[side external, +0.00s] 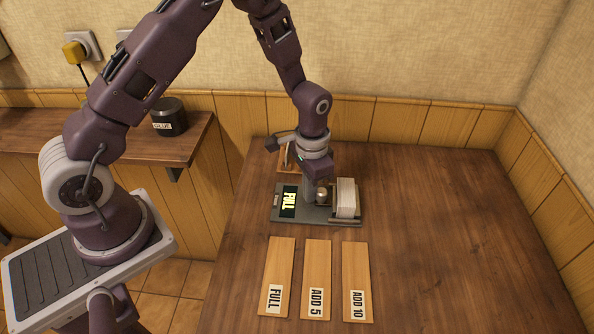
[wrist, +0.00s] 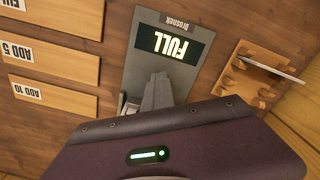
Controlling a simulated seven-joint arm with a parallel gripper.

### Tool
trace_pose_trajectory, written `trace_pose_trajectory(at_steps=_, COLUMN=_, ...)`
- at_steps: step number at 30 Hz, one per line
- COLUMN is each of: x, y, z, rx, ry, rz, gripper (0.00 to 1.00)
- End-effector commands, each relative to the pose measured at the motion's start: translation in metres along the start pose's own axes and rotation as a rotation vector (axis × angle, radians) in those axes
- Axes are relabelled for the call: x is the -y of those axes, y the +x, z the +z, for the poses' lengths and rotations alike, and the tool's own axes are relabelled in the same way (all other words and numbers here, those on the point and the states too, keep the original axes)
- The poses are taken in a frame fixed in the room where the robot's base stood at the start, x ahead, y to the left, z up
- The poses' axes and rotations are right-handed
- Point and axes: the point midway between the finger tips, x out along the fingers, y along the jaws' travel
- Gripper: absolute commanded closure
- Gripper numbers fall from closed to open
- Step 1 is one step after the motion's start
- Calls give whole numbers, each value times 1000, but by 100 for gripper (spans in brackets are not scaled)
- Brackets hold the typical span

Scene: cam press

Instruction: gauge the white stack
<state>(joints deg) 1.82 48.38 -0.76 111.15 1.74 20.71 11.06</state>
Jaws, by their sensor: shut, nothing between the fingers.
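The white stack (side external: 346,197) stands upright at the right end of the grey press (side external: 318,215) on the table. The press's dark display (side external: 289,201) reads FULL; it also shows upside down in the wrist view (wrist: 168,43). In the wrist view the closed fingers (wrist: 156,95) are over the press plate. Whether they touch the press or knob cannot be told. The stack is hidden in the wrist view.
Three wooden boards lie in front of the press, labelled FULL (side external: 276,275), ADD 5 (side external: 316,280) and ADD 10 (side external: 355,280). A wooden holder with a thin flat piece (wrist: 265,72) stands behind the press. The table's right side is clear.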

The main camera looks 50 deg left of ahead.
Motion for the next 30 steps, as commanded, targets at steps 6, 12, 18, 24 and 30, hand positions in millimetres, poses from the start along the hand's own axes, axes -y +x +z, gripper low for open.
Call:
trace_pose_trajectory(at_steps=6, x=0, y=-1, z=-2, rx=-10, ry=-1, rz=-1, gripper=100)
trace_pose_trajectory(at_steps=12, x=5, y=-1, z=5, rx=-9, ry=-1, rz=-1, gripper=100)
trace_pose_trajectory(at_steps=18, x=8, y=-3, z=11, rx=-7, ry=0, rz=-1, gripper=100)
trace_pose_trajectory(at_steps=24, x=8, y=-23, z=11, rx=-8, ry=0, rz=-1, gripper=100)
trace_pose_trajectory(at_steps=30, x=8, y=-44, z=11, rx=-7, ry=-1, rz=-1, gripper=100)
